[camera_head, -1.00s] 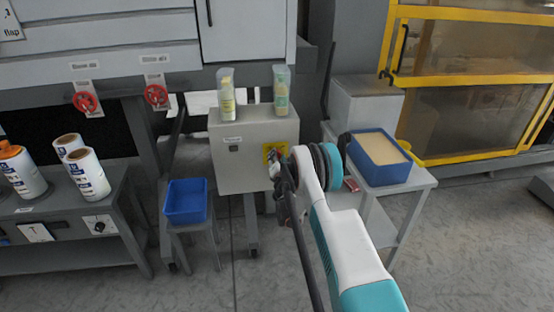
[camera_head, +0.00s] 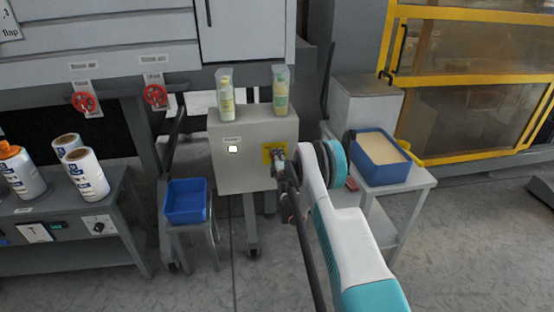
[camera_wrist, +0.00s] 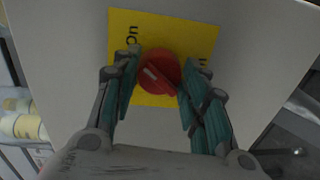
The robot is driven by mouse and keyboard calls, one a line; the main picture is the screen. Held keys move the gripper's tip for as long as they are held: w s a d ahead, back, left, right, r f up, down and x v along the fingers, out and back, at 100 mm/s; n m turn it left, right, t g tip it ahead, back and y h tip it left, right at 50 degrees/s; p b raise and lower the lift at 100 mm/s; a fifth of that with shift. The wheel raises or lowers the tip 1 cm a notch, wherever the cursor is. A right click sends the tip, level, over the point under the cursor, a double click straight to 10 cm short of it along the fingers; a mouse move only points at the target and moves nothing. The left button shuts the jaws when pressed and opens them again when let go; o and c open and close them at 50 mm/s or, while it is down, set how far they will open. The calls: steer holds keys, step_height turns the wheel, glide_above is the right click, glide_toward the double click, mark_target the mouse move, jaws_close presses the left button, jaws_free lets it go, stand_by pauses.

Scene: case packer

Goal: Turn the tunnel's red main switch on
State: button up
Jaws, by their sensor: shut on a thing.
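The red main switch (camera_wrist: 158,72) is a round rotary knob on a yellow plate (camera_wrist: 190,38). Its lighter pointer mark runs diagonally. My gripper (camera_wrist: 161,84) is shut on the knob, with a teal-padded finger at each side. In the head view the yellow plate (camera_head: 268,153) is on the front of a grey box (camera_head: 240,178), and my gripper (camera_head: 279,160) reaches it and hides the knob. A small square indicator (camera_head: 232,149) on the box front glows white.
Two bottles (camera_head: 226,95) stand on the box. A blue bin (camera_head: 186,203) is on a stool to the left, and a filled blue tray (camera_head: 370,176) is on a table to the right. A bench with several rolls (camera_head: 86,173) stands far left.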

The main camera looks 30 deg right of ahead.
steer(key=shift+m, duration=0.6)
steer(key=o, duration=1.1)
steer(key=shift+d, duration=0.1)
steer(key=shift+c, duration=0.2)
steer(key=shift+s, duration=0.1)
steer(key=v, duration=0.7)
steer(key=shift+s, duration=0.15)
